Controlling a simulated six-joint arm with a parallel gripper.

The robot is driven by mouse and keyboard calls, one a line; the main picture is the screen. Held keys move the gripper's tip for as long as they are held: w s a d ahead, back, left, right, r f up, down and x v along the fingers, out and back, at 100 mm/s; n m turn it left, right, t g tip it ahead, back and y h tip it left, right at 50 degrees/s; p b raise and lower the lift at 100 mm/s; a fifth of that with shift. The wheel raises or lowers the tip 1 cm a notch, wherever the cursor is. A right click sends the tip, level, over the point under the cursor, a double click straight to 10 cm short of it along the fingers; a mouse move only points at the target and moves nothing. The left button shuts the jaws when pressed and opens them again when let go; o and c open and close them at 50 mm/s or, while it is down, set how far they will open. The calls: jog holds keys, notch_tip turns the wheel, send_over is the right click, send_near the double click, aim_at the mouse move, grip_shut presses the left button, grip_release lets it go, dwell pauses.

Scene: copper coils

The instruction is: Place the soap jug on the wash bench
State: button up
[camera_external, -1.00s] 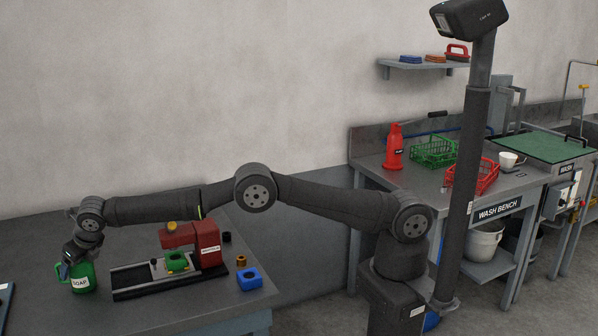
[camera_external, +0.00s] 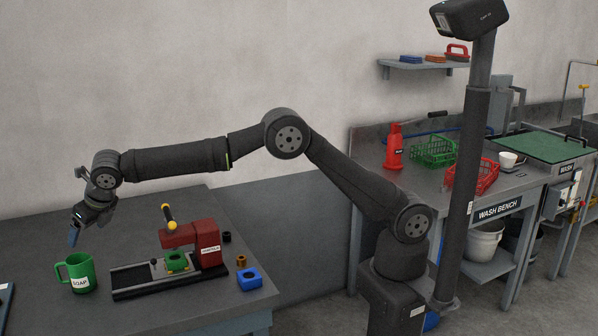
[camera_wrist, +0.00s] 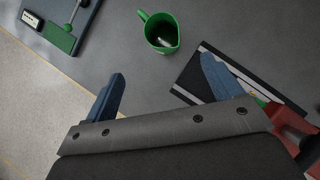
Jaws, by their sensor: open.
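The soap jug (camera_external: 82,274) is green with a white SOAP label and stands upright on the left table. In the wrist view the jug (camera_wrist: 161,33) shows from above, beyond my fingertips, with its handle toward the upper left and something small and pale inside. My gripper (camera_external: 75,236) is open and empty above the jug, apart from it. Its two blue fingers are spread wide in the wrist view (camera_wrist: 162,72). The wash bench (camera_external: 425,186) is grey with a WASH BENCH label and stands at the right, far from my gripper.
A red press (camera_external: 206,240) with a black base stands right of the jug, beside a blue block (camera_external: 249,279). On the wash bench are a red bottle (camera_external: 394,147), a green crate (camera_external: 433,152), a red crate (camera_external: 486,176) and a white cup (camera_external: 507,159). Free surface shows near the bench front.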

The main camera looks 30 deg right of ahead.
jog(key=shift+s+d+r, duration=0.1)
jog(key=shift+r, duration=0.1)
jog(key=shift+f, duration=0.1)
jog(key=m+t+y, duration=0.2)
jog(key=t+y, duration=0.1)
jog(key=t, duration=0.3)
send_near(73, 263)
jog(key=shift+w+a+f+t, duration=0.25)
jog(key=shift+w+f+t, duration=0.05)
jog(key=shift+w+f, duration=0.6)
jog(key=shift+a+r+x, duration=0.1)
jog(key=shift+a+x, duration=0.05)
jog(key=shift+x, duration=1.15)
jog(key=shift+a+r+x, duration=0.1)
jog(key=shift+a+x, duration=0.1)
jog(key=shift+x, duration=1.15)
jog(key=shift+s, duration=0.15)
